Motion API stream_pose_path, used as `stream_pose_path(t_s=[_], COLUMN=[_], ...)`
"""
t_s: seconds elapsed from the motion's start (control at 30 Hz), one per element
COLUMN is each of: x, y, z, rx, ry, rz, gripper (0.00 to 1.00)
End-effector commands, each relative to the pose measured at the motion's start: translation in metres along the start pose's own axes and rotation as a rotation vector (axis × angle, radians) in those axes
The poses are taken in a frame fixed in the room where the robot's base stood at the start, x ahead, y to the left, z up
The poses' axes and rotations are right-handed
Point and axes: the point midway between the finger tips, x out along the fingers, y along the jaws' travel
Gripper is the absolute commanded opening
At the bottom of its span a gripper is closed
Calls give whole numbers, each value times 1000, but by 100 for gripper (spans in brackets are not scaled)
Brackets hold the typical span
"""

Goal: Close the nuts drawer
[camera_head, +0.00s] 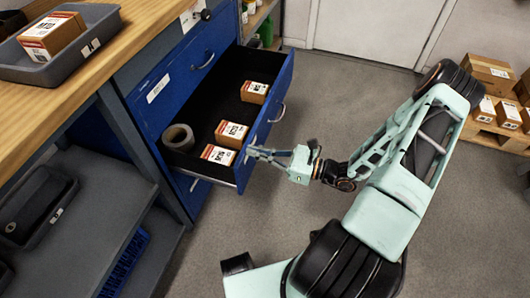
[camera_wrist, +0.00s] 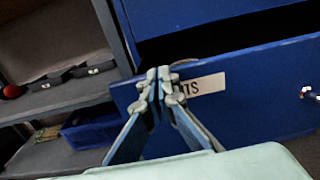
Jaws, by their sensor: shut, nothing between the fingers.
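A blue drawer (camera_head: 267,128) in the workbench cabinet stands pulled out. It holds several small boxes, including one near the front (camera_head: 221,154), and a grey roll (camera_head: 178,137). In the wrist view, the drawer front (camera_wrist: 255,105) carries a white label (camera_wrist: 208,84) ending in "TS"; its start is hidden behind the fingers. My gripper (camera_head: 252,152) is shut and empty at the outer face of the drawer front, towards its near end. Its fingertips also show in the wrist view (camera_wrist: 158,76), beside the label; I cannot tell whether they touch the front.
The wooden worktop (camera_head: 110,75) bears a grey tray (camera_head: 78,62) with a box in it. Below are shelves with a black bin (camera_head: 38,205). Boxes on a pallet (camera_head: 490,108) stand at the right. The grey floor (camera_head: 335,95) beyond the drawer is clear.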

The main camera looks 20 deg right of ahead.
Motion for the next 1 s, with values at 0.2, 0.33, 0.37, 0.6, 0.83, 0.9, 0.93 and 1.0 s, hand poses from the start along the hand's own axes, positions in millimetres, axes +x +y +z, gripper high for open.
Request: stream_pose_path(t_s=[0.2,0.33,0.37,0.6,0.83,0.9,0.93,1.0], x=[55,92,100,161,203,211,214,220], y=[2,2,2,2,1,1,1,1], z=[1,2,1,0,0,0,0,0], rx=[1,1,1,0,-1,1,0,0], ry=[-1,-2,-1,0,0,1,1,1], rz=[5,5,5,3,3,1,1,2], gripper=[0,0,0,0,0,0,0,0])
